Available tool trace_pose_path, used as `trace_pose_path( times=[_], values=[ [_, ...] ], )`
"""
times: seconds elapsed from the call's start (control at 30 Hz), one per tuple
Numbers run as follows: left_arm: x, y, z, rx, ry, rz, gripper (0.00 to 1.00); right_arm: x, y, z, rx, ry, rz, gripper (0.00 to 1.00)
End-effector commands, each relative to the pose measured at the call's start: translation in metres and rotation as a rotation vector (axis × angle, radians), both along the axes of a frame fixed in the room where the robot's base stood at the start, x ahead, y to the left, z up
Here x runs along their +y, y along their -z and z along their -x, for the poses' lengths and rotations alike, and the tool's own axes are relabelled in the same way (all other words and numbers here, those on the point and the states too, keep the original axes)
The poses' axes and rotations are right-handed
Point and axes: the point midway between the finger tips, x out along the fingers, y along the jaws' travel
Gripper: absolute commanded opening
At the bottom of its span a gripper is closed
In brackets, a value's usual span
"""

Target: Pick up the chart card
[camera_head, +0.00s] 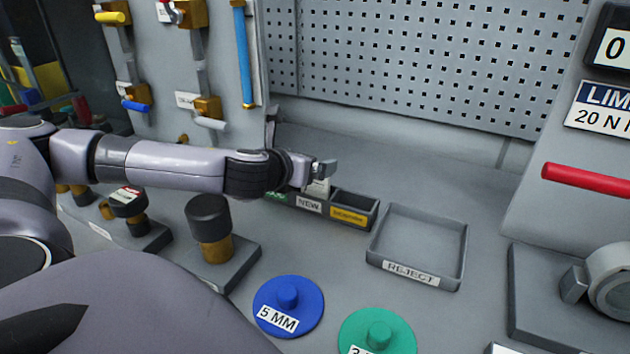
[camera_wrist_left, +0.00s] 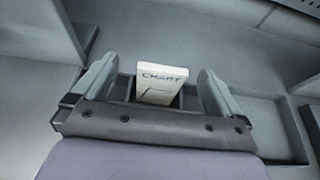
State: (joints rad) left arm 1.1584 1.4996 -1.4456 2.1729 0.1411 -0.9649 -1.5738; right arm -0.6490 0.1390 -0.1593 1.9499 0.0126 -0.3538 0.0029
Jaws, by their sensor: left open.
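The chart card (camera_wrist_left: 161,83) is a cream-white card with "CHART" printed on it. In the left wrist view it stands in a compartment of a dark holder, between the two open fingers of my left gripper (camera_wrist_left: 160,92), with gaps visible on both sides. In the head view my left gripper (camera_head: 322,172) is over the dark divided holder (camera_head: 368,222), and only part of the card (camera_head: 318,188) shows below it. The holder's front labels include "NEW" and a yellow one; a green label is partly hidden by the arm. My right gripper is not in view.
An empty grey "REJECT" tray (camera_head: 458,270) stands right of the holder. A blue "5 MM" disc (camera_head: 300,318) and a green disc (camera_head: 365,335) lie in front. A black-capped valve (camera_head: 210,220) stands left, and a perforated panel (camera_head: 420,60) rises behind.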

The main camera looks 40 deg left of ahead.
Motion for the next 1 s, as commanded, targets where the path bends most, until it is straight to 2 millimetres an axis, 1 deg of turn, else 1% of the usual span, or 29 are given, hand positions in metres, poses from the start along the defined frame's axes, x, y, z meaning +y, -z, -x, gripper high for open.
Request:
trace_pose_path(
  times=[0.17, 0.37, 0.5, 0.63, 0.87, 0.9, 0.97, 1.0],
  values=[
    [0.002, 0.007, -0.012, -0.002, 0.001, 0.000, 1.00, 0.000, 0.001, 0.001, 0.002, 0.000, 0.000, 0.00],
    [0.004, 0.023, -0.034, -0.002, 0.002, -0.001, 1.00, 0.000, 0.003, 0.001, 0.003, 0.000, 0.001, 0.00],
    [0.009, 0.027, -0.046, -0.002, 0.001, 0.000, 1.00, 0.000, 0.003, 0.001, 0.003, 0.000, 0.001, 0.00],
    [0.011, 0.029, -0.051, -0.001, 0.000, 0.000, 1.00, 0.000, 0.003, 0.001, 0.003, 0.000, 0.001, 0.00],
    [0.011, 0.029, -0.051, -0.001, 0.001, 0.000, 1.00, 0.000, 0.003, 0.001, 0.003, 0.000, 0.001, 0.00],
    [0.011, 0.029, -0.051, -0.001, 0.001, 0.000, 0.87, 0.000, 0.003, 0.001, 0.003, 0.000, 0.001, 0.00],
    [0.011, 0.029, -0.051, -0.001, 0.001, 0.000, 0.67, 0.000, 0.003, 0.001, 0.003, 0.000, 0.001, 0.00],
    [0.011, 0.029, -0.051, -0.001, 0.001, 0.000, 0.54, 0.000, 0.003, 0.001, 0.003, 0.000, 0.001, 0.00]
  ],
)
